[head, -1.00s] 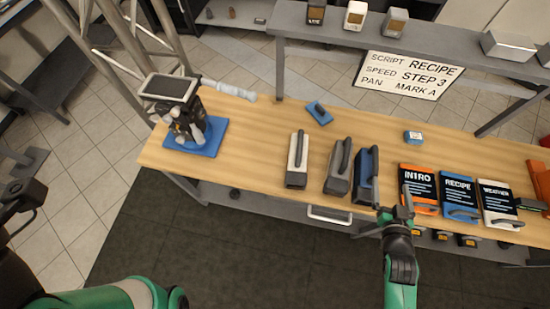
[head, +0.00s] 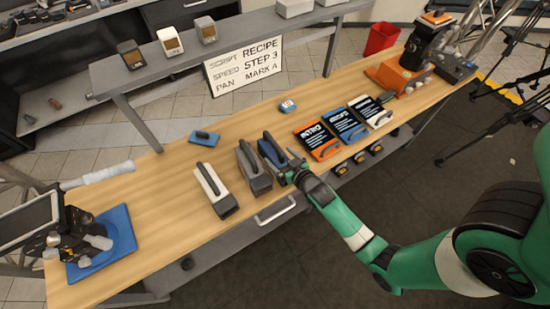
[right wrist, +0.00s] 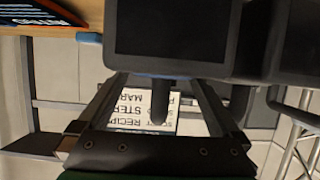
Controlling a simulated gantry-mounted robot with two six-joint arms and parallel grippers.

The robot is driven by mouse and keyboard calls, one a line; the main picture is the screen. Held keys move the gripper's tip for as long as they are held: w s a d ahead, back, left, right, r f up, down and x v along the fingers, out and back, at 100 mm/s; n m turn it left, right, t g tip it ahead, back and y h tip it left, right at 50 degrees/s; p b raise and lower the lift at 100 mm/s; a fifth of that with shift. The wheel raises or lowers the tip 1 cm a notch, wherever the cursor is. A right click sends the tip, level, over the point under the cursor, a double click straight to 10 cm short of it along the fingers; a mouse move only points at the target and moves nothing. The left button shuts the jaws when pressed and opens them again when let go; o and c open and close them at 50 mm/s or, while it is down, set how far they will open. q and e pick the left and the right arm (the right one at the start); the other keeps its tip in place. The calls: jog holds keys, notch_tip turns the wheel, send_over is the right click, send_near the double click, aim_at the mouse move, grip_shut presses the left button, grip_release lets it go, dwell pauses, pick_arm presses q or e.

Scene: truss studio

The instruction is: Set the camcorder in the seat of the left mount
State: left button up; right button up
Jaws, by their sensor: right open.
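Three camcorder-like bodies with top handles stand side by side mid-table: a white one (head: 214,190), a grey one (head: 253,167) and a blue one (head: 269,153). The left mount (head: 70,235), on a blue base plate (head: 122,228), is at the table's left end; a dark screen and pale knobs show, but its seat is not clear. My right gripper (head: 293,168) is open beside the near end of the blue body. In the right wrist view a dark body (right wrist: 175,28) lies ahead, with a dark bar (right wrist: 160,100) between the open fingers, apart from both. My left gripper is out of view.
An orange-based mount (head: 395,78) stands at the right end. Bare wood lies between the left mount and the white body.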

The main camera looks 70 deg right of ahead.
aim_at(275, 152)
jog(key=x, duration=0.3)
jog(key=shift+w+d+f+b, duration=0.1)
jog(key=shift+w+d+b, duration=0.1)
jog(key=shift+w+b, duration=0.15)
grip_shut()
